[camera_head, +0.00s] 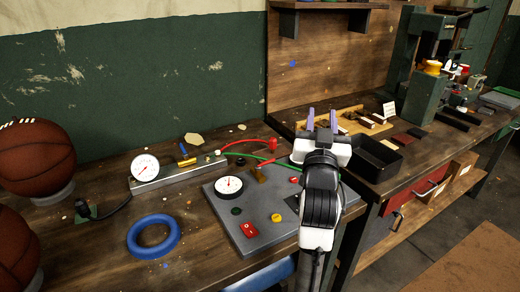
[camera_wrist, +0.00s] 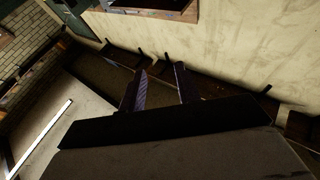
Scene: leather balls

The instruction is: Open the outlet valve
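A grey control plate (camera_head: 222,194) lies on the bench with a round gauge (camera_head: 229,185), a red switch (camera_head: 249,230) and a yellow knob (camera_head: 276,218) on it. Behind it, a metal block (camera_head: 170,173) carries another gauge (camera_head: 145,167) and a small yellow part (camera_head: 187,161). Red and green hoses run from this block. I cannot tell which part is the outlet valve. My gripper (camera_head: 322,121) is raised right of the plate, its purple fingers apart and empty. The fingers also show apart in the wrist view (camera_wrist: 164,84). My arm hides the plate's right side.
Basketballs (camera_head: 36,156) stand at the left. A blue ring (camera_head: 153,236) lies left of the plate. A black bin (camera_head: 376,158) is right of my gripper. A green press (camera_head: 424,75) stands farther right. Bare bench lies between ring and plate.

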